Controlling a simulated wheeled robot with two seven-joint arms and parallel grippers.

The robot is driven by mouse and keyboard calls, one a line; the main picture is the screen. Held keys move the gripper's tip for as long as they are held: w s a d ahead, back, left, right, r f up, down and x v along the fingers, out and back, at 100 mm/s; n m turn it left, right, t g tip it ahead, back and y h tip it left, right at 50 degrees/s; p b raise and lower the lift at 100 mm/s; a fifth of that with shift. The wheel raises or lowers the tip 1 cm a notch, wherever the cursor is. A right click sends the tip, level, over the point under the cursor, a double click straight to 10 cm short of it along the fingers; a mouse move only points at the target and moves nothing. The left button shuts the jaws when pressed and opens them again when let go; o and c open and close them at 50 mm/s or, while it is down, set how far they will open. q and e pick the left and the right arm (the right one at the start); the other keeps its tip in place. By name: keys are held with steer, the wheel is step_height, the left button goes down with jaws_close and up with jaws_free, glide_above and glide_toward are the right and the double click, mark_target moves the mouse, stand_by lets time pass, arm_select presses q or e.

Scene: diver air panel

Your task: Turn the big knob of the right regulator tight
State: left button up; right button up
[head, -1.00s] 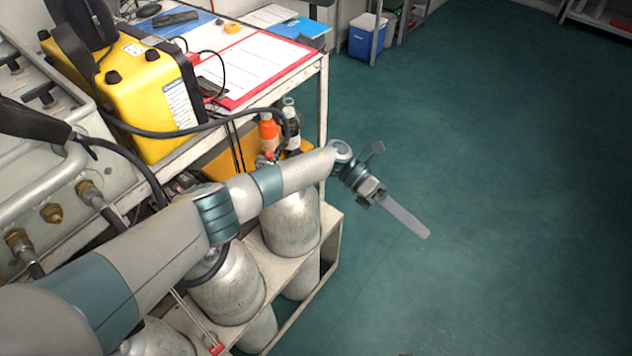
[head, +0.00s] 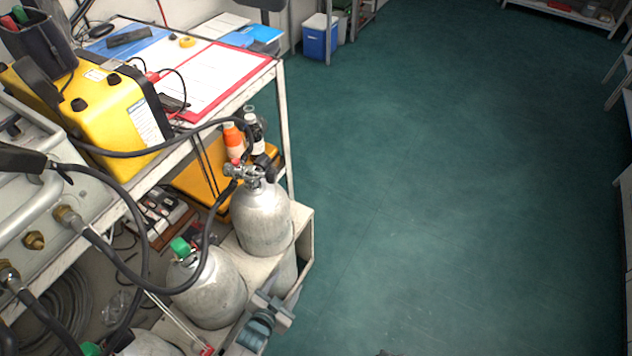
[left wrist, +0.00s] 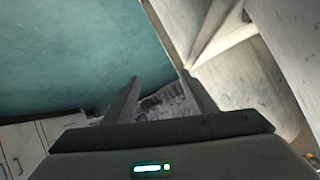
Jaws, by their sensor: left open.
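A metal fitting with a black hose (head: 243,173) sits on top of the rear silver cylinder (head: 262,215). It may be the right regulator; a dark rounded part (head: 266,161) shows at its right, but I cannot tell if this is the big knob. The front cylinder (head: 210,290) has a green-topped valve (head: 180,246). My left gripper (head: 270,308) is low in the head view, right of the front cylinder and well below the fitting. In the left wrist view its two fingers (left wrist: 162,92) are apart with nothing held. My right gripper is not in view.
The bench (head: 282,110) stands above the cylinders, with a yellow case (head: 110,105) and a red-edged sheet. Brass fittings (head: 68,216) and hoses line the panel at left. The cylinder rack's edge (head: 306,240) is close to my left gripper. The green floor (head: 430,200) at right is clear.

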arm_select(q)
steer(key=s+a+f+n+g+y, duration=0.1)
steer(key=s+a+f+n+g, duration=0.1)
steer(key=s, duration=0.5)
steer(key=s+a+f+n+g+y, duration=0.1)
steer(key=s+a+f+n, duration=0.1)
steer(key=s+a+f, duration=0.3)
steer(key=s+a+f+n+g+y, duration=0.2)
steer(key=s+a, duration=0.5)
steer(key=s, duration=0.4)
step_height(320, 180, down, 2)
steer(key=shift+a+f+n+g+p, duration=0.15)
steer(key=shift+n+g+p, duration=0.15)
steer(key=shift+n+p, duration=0.25)
